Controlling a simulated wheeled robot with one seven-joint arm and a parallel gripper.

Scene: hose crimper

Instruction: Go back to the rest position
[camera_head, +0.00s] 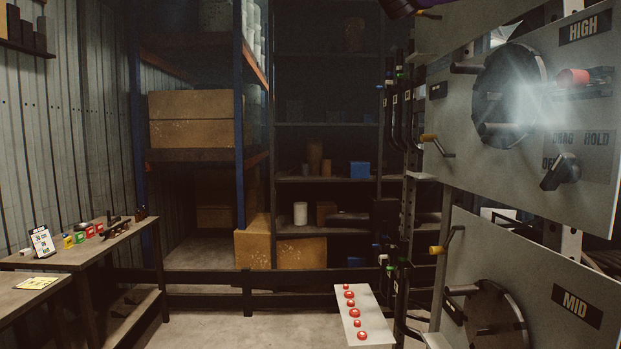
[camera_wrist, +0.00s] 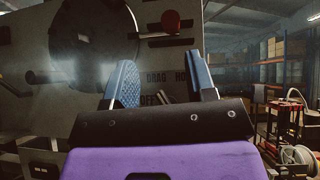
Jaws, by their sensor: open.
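My gripper (camera_wrist: 165,85) shows in the wrist view, with two blue fingers wide apart and nothing between them. It faces the upper grey panel (camera_wrist: 50,110), which carries a round black wheel, a red knob (camera_wrist: 170,20) and the word DRAG. In the head view this panel (camera_head: 540,190) stands at the right, marked HIGH, with the black wheel (camera_head: 490,95), the red knob (camera_head: 573,77) and a black switch lever (camera_head: 560,172). The fingers look apart from the panel's parts, though the exact gap is hard to tell. A small purple part at the top of the head view may be my arm.
A lower panel marked MID (camera_head: 560,285) sits below the HIGH panel. A white plate with several red buttons (camera_head: 360,315) juts out near the middle. A workbench (camera_head: 80,255) with small coloured items stands left. Shelves with boxes (camera_head: 190,120) fill the back. Some floor is clear.

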